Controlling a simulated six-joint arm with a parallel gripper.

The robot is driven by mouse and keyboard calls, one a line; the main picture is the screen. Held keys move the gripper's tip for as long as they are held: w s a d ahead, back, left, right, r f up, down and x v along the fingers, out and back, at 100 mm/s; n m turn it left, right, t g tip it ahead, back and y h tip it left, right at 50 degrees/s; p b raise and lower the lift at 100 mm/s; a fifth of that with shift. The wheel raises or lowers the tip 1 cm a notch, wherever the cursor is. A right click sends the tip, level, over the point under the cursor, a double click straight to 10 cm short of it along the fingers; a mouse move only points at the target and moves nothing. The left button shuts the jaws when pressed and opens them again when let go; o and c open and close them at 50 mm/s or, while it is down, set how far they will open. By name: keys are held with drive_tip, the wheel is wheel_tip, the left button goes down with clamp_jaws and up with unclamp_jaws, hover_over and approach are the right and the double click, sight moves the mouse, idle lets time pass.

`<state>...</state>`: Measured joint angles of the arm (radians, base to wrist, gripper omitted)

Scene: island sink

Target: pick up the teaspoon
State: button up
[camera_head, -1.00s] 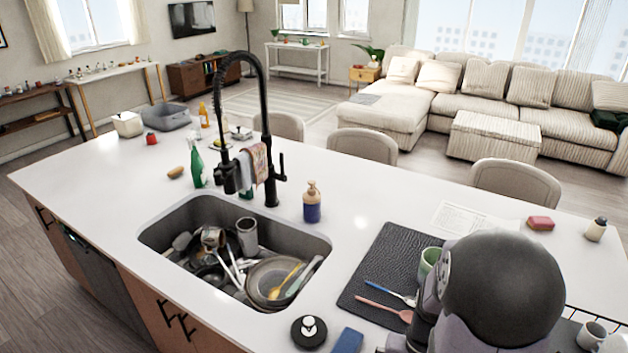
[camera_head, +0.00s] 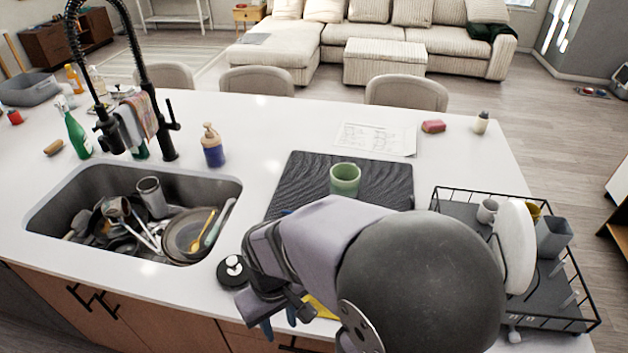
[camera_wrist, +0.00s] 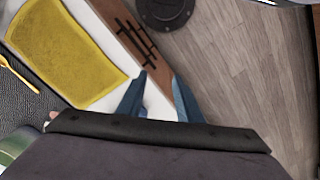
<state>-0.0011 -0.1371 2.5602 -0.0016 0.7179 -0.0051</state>
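In the head view my gripper (camera_head: 279,322) points down by the counter front, and my arm hides the front of the mat (camera_head: 385,180). A yellow spoon (camera_head: 202,232) lies among dishes in the sink. I cannot tell which spoon is the teaspoon.
A yellow cloth (camera_wrist: 70,60) lies between spoon and gripper. A green cup (camera_head: 345,178) stands on the mat. The sink (camera_head: 215,185) and a black round lid (camera_head: 233,270) are to the left. A dish rack (camera_head: 590,310) stands to the right.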

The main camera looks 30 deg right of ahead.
drive_tip(key=w+d+n+b, duration=0.4)
drive_tip(key=w+d, duration=0.7)
drive_tip(key=d, duration=0.5)
drive_tip(key=d+f+n+b, duration=0.1)
drive_tip(key=d, duration=0.5)
drive_tip(key=s+d+n+b, duration=0.1)
drive_tip(key=d+n, duration=0.1)
drive_tip(key=d, duration=0.5)
drive_tip(key=s+d+f+n+b, duration=0.1)
drive_tip(key=d, duration=0.6)
drive_tip(key=shift+d+f+n, duration=0.15)
drive_tip(key=shift+f+n, duration=0.2)
drive_tip(key=shift+n, duration=0.05)
drive_tip(key=shift+w+a+f+p, duration=0.2)
drive_tip(key=shift+f+p, duration=0.5)
drive_tip(key=shift+f, duration=0.75)
drive_tip(key=shift+w+a+f+p, duration=0.15)
drive_tip(key=shift+f+p, duration=0.55)
drive_tip(key=shift+f, duration=0.7)
drive_tip(key=shift+d+f, duration=0.15)
drive_tip(key=shift+f, duration=0.65)
clamp_jaws()
